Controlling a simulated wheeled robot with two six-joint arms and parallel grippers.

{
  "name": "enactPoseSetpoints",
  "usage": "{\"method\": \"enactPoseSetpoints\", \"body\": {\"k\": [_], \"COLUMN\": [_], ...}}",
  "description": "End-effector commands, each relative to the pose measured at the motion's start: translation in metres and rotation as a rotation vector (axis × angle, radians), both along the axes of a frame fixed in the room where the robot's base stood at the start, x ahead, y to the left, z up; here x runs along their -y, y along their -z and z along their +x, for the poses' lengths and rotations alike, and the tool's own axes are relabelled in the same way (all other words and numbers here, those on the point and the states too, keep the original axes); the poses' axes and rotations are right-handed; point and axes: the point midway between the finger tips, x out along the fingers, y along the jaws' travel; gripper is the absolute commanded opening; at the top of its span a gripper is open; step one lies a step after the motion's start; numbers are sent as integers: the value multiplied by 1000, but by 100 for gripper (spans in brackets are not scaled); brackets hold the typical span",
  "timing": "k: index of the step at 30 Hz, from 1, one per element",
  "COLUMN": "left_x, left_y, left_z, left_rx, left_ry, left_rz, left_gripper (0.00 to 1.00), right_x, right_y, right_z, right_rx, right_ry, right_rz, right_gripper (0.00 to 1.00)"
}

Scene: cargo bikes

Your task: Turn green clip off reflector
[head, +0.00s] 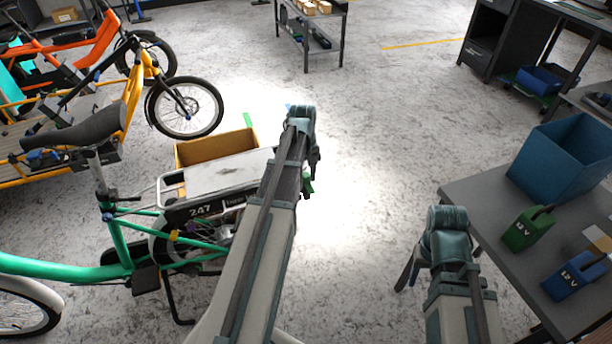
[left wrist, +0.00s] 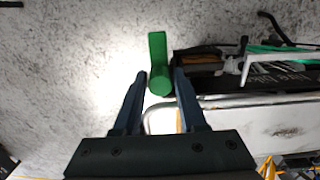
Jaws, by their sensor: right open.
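The green clip (left wrist: 158,62) shows in the left wrist view as a flat lever with a rounded end. It lies between the fingertips of my left gripper (left wrist: 160,74), which is open with a small gap on each side of the clip. In the head view a bit of the green clip (head: 308,184) shows beside my left arm, at the rear of the green cargo bike (head: 120,240). The reflector cannot be made out.
The bike's rear rack (head: 225,178) lies left of the left gripper, with a cardboard box (head: 190,152) behind it. At right, the grey table (head: 480,195) holds a blue bin (head: 565,158), a green battery (head: 525,230) and a blue battery (head: 575,280). The middle floor is clear.

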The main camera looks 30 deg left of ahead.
Motion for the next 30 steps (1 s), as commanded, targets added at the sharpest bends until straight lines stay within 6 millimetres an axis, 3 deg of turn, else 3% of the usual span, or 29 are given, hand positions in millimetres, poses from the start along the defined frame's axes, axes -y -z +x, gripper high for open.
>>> {"method": "enactPoseSetpoints", "body": {"k": [1, 3, 17, 23, 30], "left_x": [0, 0, 0, -1, -2], "left_y": [0, 0, -6, -23, -57], "left_z": [0, 0, 0, 0, 0], "left_rx": [0, 0, -1, -1, -1], "left_ry": [0, 1, 2, 2, 2], "left_rz": [0, 0, 1, 1, 1], "left_gripper": [52, 64, 64, 64, 64], "right_x": [0, 0, 0, 0, 0], "right_y": [0, 0, -6, -23, -57], "right_z": [0, 0, 0, 0, 0], "right_rx": [0, 0, 0, 0, 0], "right_ry": [0, 0, 0, 0, 0], "right_rz": [0, 0, 0, 0, 0], "right_gripper": [50, 50, 50, 50, 50]}}
